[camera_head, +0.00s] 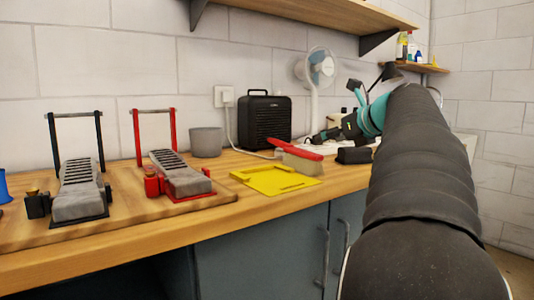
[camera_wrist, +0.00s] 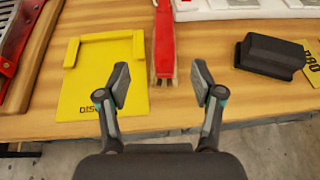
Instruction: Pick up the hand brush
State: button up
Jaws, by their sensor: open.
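The hand brush (camera_head: 296,149) has a red handle and pale bristles and lies on the wooden bench, right behind a yellow tray. In the wrist view the hand brush (camera_wrist: 164,42) points toward me, with the bristle tips at its near end. My gripper (camera_wrist: 160,84) is open and empty, its two fingers spread on either side of the brush's line. The near end of the brush sits just beyond the gap between the fingertips. In the head view my gripper (camera_head: 331,134) is above the bench near the brush, partly hidden behind my arm.
The yellow tray (camera_wrist: 104,72) lies left of the brush. A black block (camera_wrist: 272,57) lies to the right, beside a yellow card. Two pedal-like units, one black (camera_head: 78,190) and one red (camera_head: 178,175), stand left on a board. A black heater (camera_head: 265,120) and a fan stand behind.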

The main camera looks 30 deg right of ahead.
send_near(301, 150)
jog(key=x, duration=0.3)
jog(key=shift+w+d+f, duration=0.1)
jog(key=shift+w+d, duration=0.05)
jog(key=shift+w, duration=0.2)
jog(key=shift+b+x, duration=0.45)
jog(key=shift+x, duration=2.25)
jog(key=shift+c, duration=0.3)
grip_shut()
